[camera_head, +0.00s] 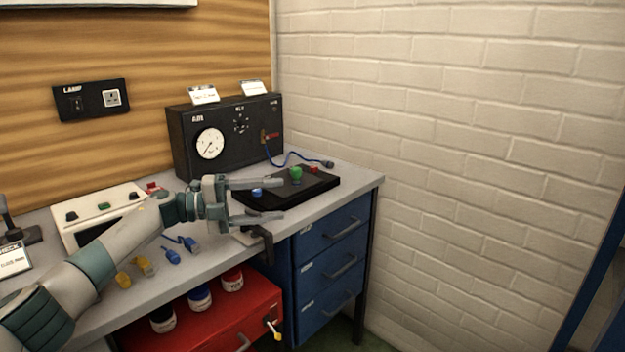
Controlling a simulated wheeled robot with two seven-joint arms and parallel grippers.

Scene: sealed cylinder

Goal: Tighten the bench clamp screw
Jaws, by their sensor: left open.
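The bench clamp (262,236) is a dark piece at the front edge of the grey bench, just left of the blue drawers. Its lower part hangs in front of the edge; I cannot clearly make out the screw. My left gripper (270,200) reaches in from the left above the bench, with its two fingers apart and pointing right. In the picture its lower finger is just above the clamp, with nothing seen between the fingers. I cannot tell whether it touches anything. My right gripper is not in view.
A black board (318,184) with blue, green and red knobs lies behind the fingers. A black gauge box (185,140) with a blue cable stands at the back. Blue plugs (172,257) and yellow parts lie near my arm. A red drawer unit (200,328) with pots is below.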

